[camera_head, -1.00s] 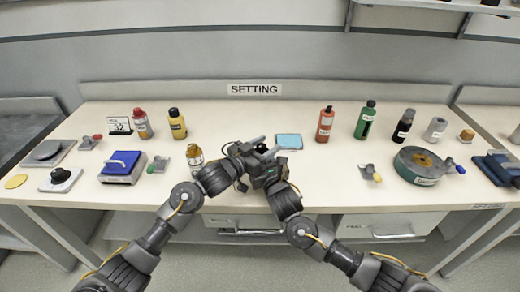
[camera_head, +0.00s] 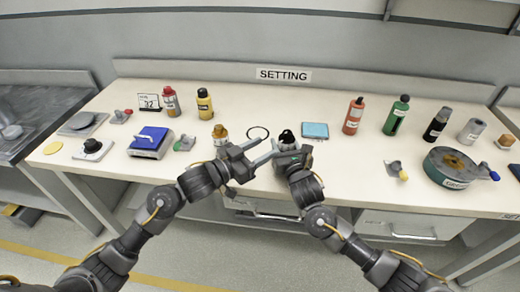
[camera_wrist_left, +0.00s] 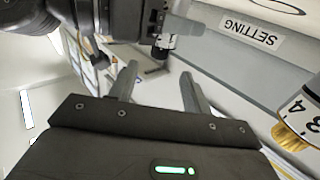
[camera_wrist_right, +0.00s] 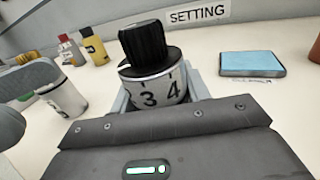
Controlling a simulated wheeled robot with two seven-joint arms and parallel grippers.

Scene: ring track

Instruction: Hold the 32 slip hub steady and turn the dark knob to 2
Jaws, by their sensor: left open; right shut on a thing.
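The white slip hub with numerals 3 and 4 facing my right wrist camera (camera_wrist_right: 158,92) carries the ribbed dark knob (camera_wrist_right: 145,42). In the head view, the dark knob (camera_head: 286,136) shows at my right gripper (camera_head: 288,148). My right gripper is shut on the white hub, below the knob, with a finger on either side. My left gripper (camera_head: 263,150) is open and empty, just left of the hub and apart from the knob. In the left wrist view its two fingers (camera_wrist_left: 158,88) are spread. The card reading 32 (camera_head: 148,102) stands at the back left.
A similar white hub with a brass knob (camera_head: 220,132) stands close left; it shows large in the left wrist view (camera_wrist_left: 300,118). A thin black ring (camera_head: 258,133) marks the table. A blue pad (camera_head: 315,130) lies right of the hub. Several bottles stand behind.

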